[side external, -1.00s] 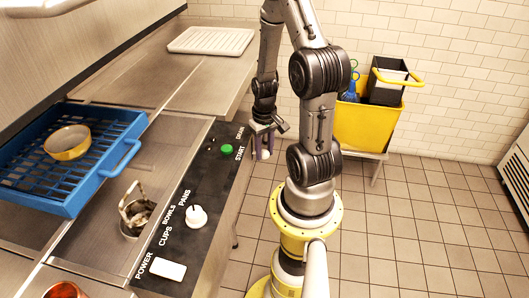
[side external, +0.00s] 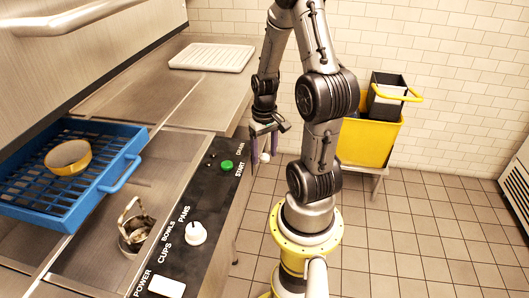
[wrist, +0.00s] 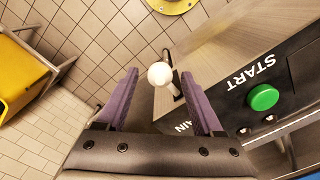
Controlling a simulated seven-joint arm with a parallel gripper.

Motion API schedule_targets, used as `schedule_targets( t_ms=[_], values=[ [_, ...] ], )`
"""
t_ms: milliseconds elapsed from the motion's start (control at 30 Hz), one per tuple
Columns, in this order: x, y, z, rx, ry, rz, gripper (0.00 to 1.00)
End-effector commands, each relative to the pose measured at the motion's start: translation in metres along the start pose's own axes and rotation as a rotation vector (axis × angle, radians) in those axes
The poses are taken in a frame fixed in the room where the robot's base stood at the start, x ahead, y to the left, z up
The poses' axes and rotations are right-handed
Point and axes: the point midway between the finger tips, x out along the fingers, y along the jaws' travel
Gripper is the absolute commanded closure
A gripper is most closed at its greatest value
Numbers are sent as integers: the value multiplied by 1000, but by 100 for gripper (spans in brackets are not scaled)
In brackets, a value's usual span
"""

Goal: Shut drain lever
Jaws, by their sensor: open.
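The drain lever shows in the wrist view as a white ball knob (wrist: 160,74) on a short stem, at the edge of the control panel by the partly hidden DRAIN label. In the side view the knob (side external: 264,157) shows small beside my gripper. My gripper (wrist: 160,80) is open, its two purple fingers apart, with the knob between and slightly beyond the fingertips in the wrist view. In the side view my gripper (side external: 262,152) hangs off the panel's far end, fingers pointing down. I cannot tell whether a finger touches the knob.
The black panel (side external: 205,207) carries a green START button (side external: 227,165), a white dial (side external: 196,233) and a white POWER switch (side external: 166,287). A blue rack (side external: 112,187) holds a yellow bowl (side external: 68,158). A yellow cart (side external: 370,143) stands behind.

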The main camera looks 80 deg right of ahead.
Motion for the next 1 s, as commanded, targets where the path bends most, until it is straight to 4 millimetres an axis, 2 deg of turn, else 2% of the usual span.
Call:
schedule_targets(
  t_ms=[167,267,700,833,1000],
  values=[
    [-2,0,0,0,1,0,32],
    [-12,0,-1,0,3,1,32],
    [-102,0,-1,0,6,1,32],
    [-121,0,-1,0,4,1,32],
    [-135,0,0,0,1,0,32]
  ],
)
